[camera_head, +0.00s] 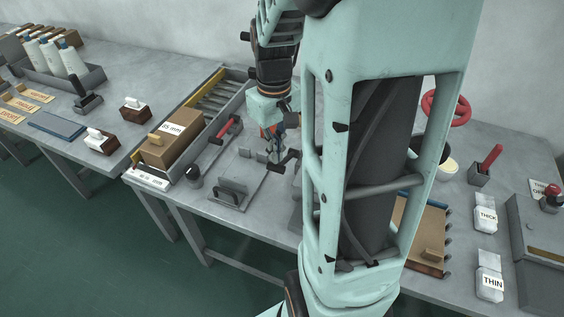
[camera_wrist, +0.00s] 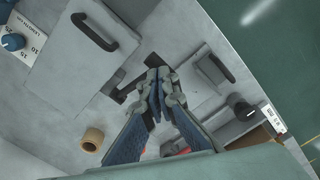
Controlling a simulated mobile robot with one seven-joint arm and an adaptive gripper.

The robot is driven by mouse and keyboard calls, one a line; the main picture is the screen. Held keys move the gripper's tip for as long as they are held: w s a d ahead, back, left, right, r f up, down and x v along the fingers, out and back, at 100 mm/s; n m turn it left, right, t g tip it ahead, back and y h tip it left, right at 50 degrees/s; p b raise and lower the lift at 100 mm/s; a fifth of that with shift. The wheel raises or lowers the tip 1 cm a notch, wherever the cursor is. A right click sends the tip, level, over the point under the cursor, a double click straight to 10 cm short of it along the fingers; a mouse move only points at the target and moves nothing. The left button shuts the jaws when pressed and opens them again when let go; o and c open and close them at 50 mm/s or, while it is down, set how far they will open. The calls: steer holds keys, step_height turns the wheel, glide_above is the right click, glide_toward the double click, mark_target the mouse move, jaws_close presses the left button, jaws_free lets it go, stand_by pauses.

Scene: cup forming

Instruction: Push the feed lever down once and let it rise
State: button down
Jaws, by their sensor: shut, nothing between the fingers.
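My gripper (camera_head: 276,154) is low over the middle of the grey workbench, its fingers shut and empty. In the wrist view its fingertips (camera_wrist: 157,82) point up the picture, with blue pads on the fingers. A lever with a black grip (camera_head: 287,161) is close to the right of the fingertips in the head view. In the wrist view a dark bar (camera_wrist: 130,87) shows just left of the fingertips. I cannot tell whether the fingers touch it. A red-handled lever (camera_head: 227,129) stands to the left of my gripper. No label marks which is the feed lever.
A plate with a black U-shaped handle (camera_head: 232,187) lies in front of my gripper. A cardboard box (camera_head: 172,148) sits in a roller tray at left. A black knob (camera_head: 194,176) stands beside it. My arm hides much of the bench's middle. A red handwheel (camera_head: 456,111) is at right.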

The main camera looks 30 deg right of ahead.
steer(key=shift+f, duration=0.1)
steer(key=shift+f+b, duration=3.1)
steer(key=shift+f, duration=1.05)
steer(key=r+p, duration=0.6)
steer(key=r, duration=0.1)
steer(key=r+p, duration=0.3)
steer(key=r, duration=0.1)
steer(key=shift+s+a+r, duration=0.2)
steer(key=shift+s+a, duration=0.1)
steer(key=shift+a, duration=0.1)
